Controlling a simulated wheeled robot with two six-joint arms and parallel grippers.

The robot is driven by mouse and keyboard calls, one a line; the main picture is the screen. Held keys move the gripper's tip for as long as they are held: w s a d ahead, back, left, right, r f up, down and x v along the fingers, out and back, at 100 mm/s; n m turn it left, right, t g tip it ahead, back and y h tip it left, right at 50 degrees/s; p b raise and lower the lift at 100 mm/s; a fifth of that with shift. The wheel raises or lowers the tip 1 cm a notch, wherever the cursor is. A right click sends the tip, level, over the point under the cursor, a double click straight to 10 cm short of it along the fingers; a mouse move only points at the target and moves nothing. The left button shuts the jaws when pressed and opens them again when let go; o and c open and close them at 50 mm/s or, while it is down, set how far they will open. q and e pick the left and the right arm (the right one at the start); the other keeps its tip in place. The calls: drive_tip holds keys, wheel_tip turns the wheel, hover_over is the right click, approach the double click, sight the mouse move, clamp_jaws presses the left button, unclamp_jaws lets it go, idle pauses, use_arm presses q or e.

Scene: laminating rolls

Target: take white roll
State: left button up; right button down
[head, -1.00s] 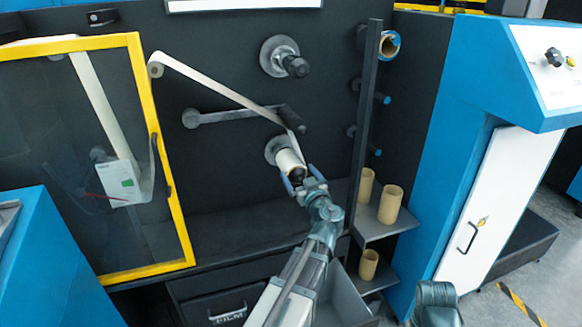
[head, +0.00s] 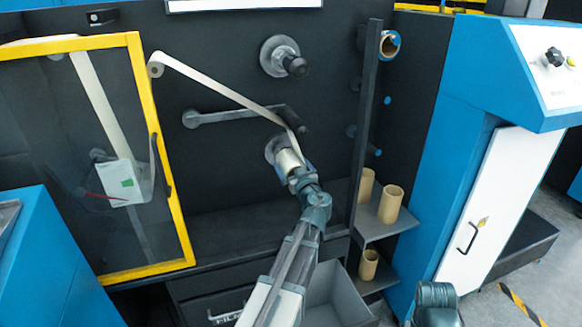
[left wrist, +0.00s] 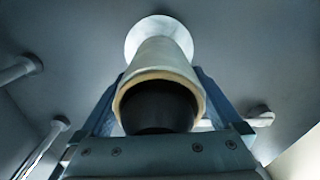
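The white roll (head: 289,158) sits on a spindle on the dark machine wall, and a pale web strip runs down to it from the upper left. My left gripper (head: 293,170) is at its near end, with the fingers along both sides. In the left wrist view the roll (left wrist: 160,68) points at the camera, with a tan core rim and a dark hollow end. The left gripper (left wrist: 160,92) straddles it there; the fingers look open, though contact is hard to judge.
Tan cores (head: 391,204) stand on small shelves at the right, beside an upright dark post (head: 365,130). A yellow-framed door (head: 160,150) is at the left. An empty spindle (head: 290,62) is above the roll. An open grey drawer (head: 338,295) lies below.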

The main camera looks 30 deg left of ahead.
use_arm(q)
drive_tip(key=c, duration=1.2)
